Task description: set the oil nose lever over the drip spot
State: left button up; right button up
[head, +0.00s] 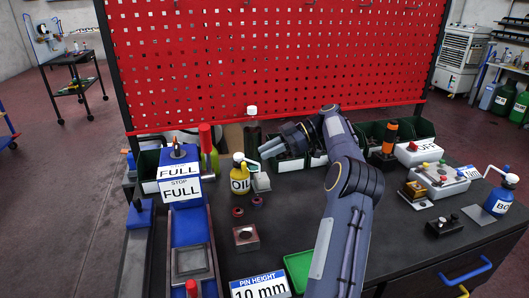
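A yellow bottle labelled OIL (240,182) stands upright on the dark bench, left of the middle. A brownish square block with a dark round centre (246,238) lies in front of the bottle; I cannot tell if this is the drip spot. My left gripper is out of view.
A green tray (299,270) and a PIN HEIGHT 10 mm sign (260,287) lie in front. A red pegboard (270,70) stands behind. A button box (440,180) is on the right.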

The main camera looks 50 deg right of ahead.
jog(key=shift+a, duration=0.1)
jog(key=shift+c, duration=1.2)
jog(key=a+g+p, duration=0.1)
jog(key=w+a+n+h, duration=0.1)
jog(key=a, duration=0.1)
jog(key=a+r+g+p, duration=0.1)
jog(key=a, duration=0.1)
jog(key=shift+w+r+g+h+p, duration=0.1)
jog(key=shift+w+g+h+p, duration=0.05)
jog(key=shift+g+h+p, duration=0.2)
grip_shut()
jog(key=a+r+n+g+h+p, duration=0.4)
jog(key=a+r+n+h+p, duration=0.3)
jog(key=n+h, duration=0.45)
jog(key=w+d+f+p, duration=0.1)
jog(key=d+f, duration=0.2)
jog(key=f, duration=0.7)
jog(key=shift+w, duration=0.25)
